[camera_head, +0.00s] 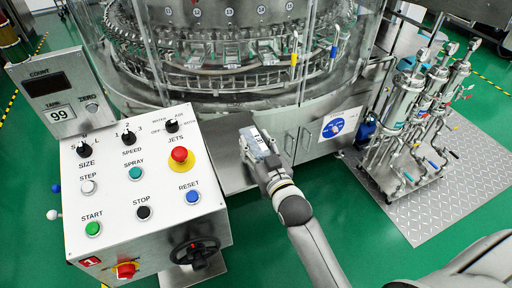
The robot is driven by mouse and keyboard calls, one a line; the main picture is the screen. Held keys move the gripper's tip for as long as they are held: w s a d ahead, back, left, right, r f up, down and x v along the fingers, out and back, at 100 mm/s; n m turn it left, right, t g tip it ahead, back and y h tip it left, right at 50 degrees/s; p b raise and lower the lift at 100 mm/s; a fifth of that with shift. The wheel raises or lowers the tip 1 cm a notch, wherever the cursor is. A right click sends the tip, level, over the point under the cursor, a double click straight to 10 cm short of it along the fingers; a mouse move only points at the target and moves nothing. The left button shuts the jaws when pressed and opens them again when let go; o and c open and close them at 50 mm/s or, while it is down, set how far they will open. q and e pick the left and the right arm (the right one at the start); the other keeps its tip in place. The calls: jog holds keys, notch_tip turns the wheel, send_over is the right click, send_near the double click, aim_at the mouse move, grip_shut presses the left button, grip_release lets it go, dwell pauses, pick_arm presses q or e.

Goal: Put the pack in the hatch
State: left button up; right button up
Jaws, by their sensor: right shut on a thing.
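My right gripper (266,163) reaches up from the bottom right, with its jaws shut on a small grey-white pack (257,141). The pack has some dark marking on it and is partly covered by the fingers. It is in front of the rotary washer, above or at the edge of a bare metal shelf (228,178); I cannot tell whether it touches. No open hatch is clear to me; closed metal cabinet doors (305,137) show just right of the pack. My left gripper is not in view.
A white control panel (110,190) with buttons, knobs and a black handwheel (194,251) stands close on the left. The glass-walled washer (230,50) fills the back. A pump skid (415,120) stands on a metal plate at the right. Green floor is free between.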

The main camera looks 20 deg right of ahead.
jog(key=shift+s+a, duration=0.1)
jog(key=shift+s, duration=0.05)
jog(key=o, duration=0.7)
jog(key=shift+f, duration=0.15)
jog(key=o, duration=0.5)
jog(key=s, duration=1.2)
jog(key=shift+d+r, duration=0.2)
